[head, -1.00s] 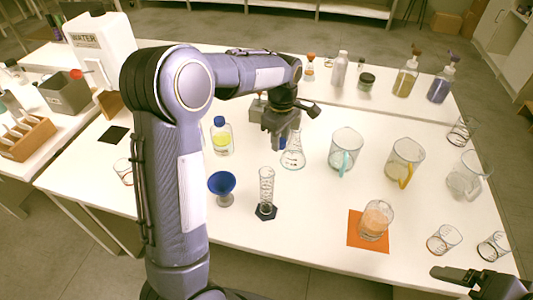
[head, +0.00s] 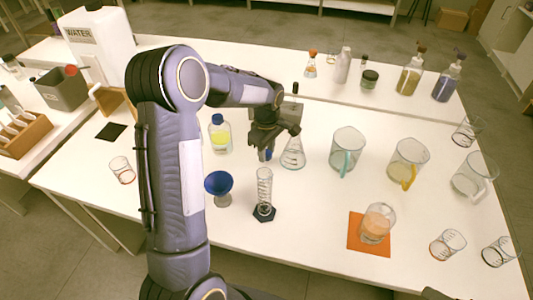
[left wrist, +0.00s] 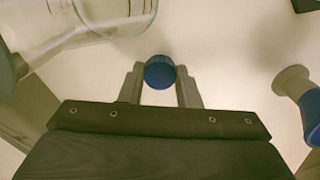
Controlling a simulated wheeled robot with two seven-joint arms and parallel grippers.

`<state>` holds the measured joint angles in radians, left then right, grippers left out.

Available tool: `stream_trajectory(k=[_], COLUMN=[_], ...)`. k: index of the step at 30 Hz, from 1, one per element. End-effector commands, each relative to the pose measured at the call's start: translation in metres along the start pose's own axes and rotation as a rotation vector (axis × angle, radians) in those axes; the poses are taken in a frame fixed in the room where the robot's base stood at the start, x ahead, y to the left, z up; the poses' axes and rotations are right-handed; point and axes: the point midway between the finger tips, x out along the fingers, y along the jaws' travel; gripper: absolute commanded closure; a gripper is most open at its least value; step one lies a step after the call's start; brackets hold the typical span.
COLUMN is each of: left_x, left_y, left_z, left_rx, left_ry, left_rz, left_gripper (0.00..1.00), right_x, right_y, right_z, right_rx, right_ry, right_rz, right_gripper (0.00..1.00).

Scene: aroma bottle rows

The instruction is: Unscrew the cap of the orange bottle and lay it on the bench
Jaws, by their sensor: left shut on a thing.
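My left gripper (head: 267,150) is shut on a small blue cap (left wrist: 159,72), seen between its two fingertips in the left wrist view. It hangs over the white bench (head: 320,210), left of the conical flask; whether the cap touches the bench is hard to tell. No orange bottle can be made out clearly; my left arm covers part of the bench. A bottle of yellow liquid with a blue cap (head: 219,136) stands left of the gripper. My right gripper (head: 432,293) only just shows at the bottom right edge, and its jaws are unclear.
The conical flask (head: 293,154) stands close right of my left gripper. Jugs (head: 347,150) and an orange mat (head: 356,232) with a beaker (head: 377,223) lie to the right. Bare bench shows between cylinder and mat.

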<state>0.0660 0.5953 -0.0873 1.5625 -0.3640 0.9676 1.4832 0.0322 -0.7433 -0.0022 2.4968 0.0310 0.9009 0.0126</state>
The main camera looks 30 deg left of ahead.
Motion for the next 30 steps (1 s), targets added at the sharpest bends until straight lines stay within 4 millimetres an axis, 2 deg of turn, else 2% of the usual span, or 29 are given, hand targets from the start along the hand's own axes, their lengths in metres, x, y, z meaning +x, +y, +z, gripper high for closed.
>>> stream_trajectory(k=[1,3,14,15,19,26,30], left_x=[0.0094,0.0144,0.0192,0.0174,0.0174,0.0172,0.0102], left_y=[-0.0011,-0.0004,-0.0001,-0.0001,-0.0002,-0.0002,0.0003], left_z=[-0.0002,-0.0002,0.0001,0.0000,0.0000,0.0000,-0.0001], left_rx=[0.000,0.000,0.000,0.000,0.000,0.000,0.000], left_ry=[-0.001,0.000,0.000,0.000,0.000,0.000,0.000], left_rz=[-0.005,-0.002,-0.001,0.000,-0.001,-0.001,0.001], left_gripper=[0.98,0.98,0.98,0.65,0.48,0.48,0.48], right_x=[0.0006,0.0006,0.0038,0.0025,0.0024,0.0024,-0.0005], right_y=[0.0003,0.0003,0.0017,0.0011,0.0011,0.0010,-0.0003], right_z=[0.0002,0.0002,0.0018,0.0012,0.0011,0.0011,-0.0004], right_rx=[0.000,0.000,0.001,0.001,0.001,0.001,0.001], right_ry=[0.000,0.000,0.000,0.000,0.000,0.000,0.000], right_rz=[0.000,0.000,0.000,0.000,0.000,0.000,0.000], right_gripper=[0.12,0.12,0.12,0.12,0.12,0.12,0.12])
